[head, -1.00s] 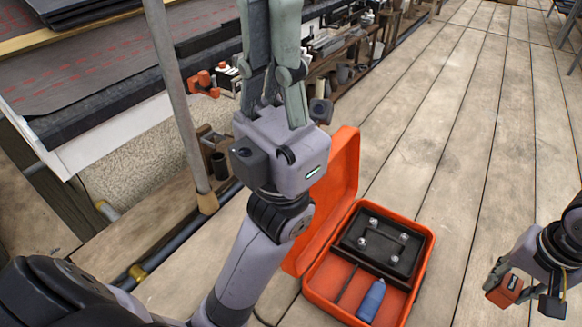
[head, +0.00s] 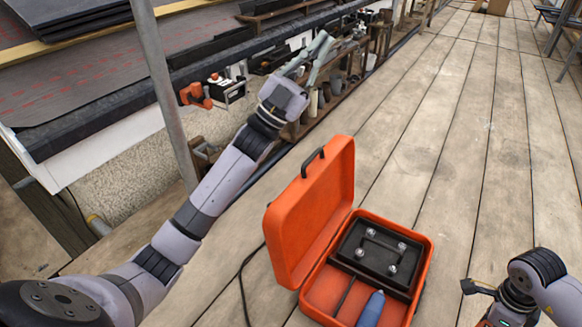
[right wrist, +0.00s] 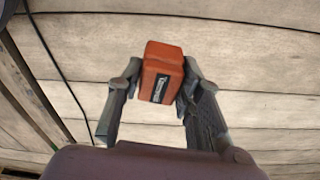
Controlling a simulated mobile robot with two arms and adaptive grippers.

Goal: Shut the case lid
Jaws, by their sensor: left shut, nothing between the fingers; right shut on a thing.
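The orange case (head: 428,262) stands open on the wooden deck. Its lid (head: 312,215) is tilted up on the left side, with a dark handle (head: 313,161) at its top edge. Inside the case are a black tray with metal knobs (head: 378,250), a blue bottle (head: 371,308) and a thin dark rod. My left gripper (head: 318,52) is shut and empty, beyond the lid and apart from it. My right gripper (right wrist: 160,88) is shut on an orange-red block with a dark label (right wrist: 163,65). In the head view it is partly cut off, right of the case.
A grey upright pole (head: 168,90) stands at left before the roof edge. A shelf with tools and cans (head: 345,70) runs along the wall near my left gripper. A black cable (head: 243,285) lies left of the case.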

